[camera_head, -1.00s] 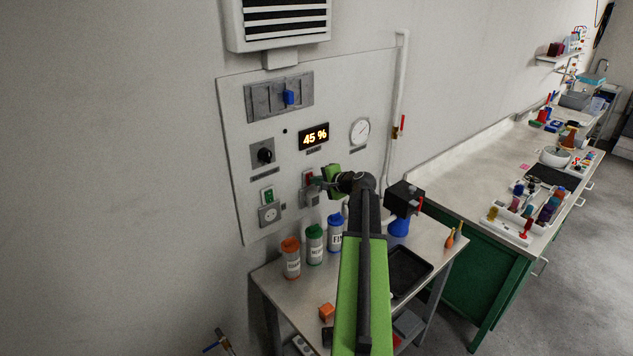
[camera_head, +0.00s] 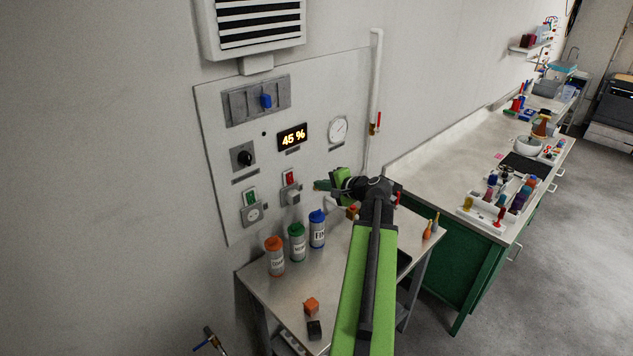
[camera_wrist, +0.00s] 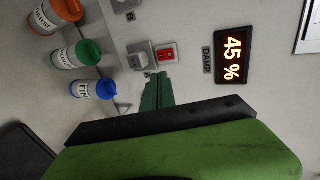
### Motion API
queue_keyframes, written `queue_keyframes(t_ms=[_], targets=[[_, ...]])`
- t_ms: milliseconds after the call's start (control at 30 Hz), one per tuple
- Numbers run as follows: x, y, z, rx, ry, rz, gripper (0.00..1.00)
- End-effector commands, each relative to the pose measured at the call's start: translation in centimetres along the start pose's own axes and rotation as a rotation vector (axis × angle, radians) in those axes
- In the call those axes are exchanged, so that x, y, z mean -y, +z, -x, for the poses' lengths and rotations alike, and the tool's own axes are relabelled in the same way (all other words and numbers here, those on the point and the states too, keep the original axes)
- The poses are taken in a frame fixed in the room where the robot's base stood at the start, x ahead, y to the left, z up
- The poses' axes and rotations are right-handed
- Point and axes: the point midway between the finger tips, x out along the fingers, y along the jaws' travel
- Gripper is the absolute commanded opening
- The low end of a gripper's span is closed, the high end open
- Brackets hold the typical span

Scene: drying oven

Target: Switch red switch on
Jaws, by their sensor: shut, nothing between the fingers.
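The red switch (camera_head: 289,178) is on the wall panel below the 45 % display, just above a grey socket with a plug. It also shows in the wrist view (camera_wrist: 166,54), uncovered, as a red rocker in a pale frame. My gripper (camera_head: 318,185) is to the right of the switch in the head view, apart from it in the picture. In the wrist view its green fingers (camera_wrist: 157,90) are together and empty, their tips close to the switch's edge. Whether they touch the panel I cannot tell.
A green switch (camera_head: 250,197) and a black knob (camera_head: 245,158) are to the left on the panel. Orange, green and blue-capped bottles (camera_head: 297,243) stand on the table below. A white pipe with a red valve (camera_head: 376,122) runs down at the right.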

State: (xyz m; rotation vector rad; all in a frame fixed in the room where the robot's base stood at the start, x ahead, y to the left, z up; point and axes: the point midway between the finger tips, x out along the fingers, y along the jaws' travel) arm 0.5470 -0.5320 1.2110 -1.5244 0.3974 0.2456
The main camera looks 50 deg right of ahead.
Motion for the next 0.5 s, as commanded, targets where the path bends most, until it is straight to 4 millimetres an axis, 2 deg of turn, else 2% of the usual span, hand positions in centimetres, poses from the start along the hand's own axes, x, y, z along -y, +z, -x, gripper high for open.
queue_keyframes(t_ms=[333,433,500], targets=[[-0.05,-0.03,0.04,0.000,0.000,-0.017,0.00],[-0.01,-0.02,0.04,0.001,-0.001,-0.116,0.00],[0.26,0.11,0.07,0.006,-0.013,-0.258,0.00]])
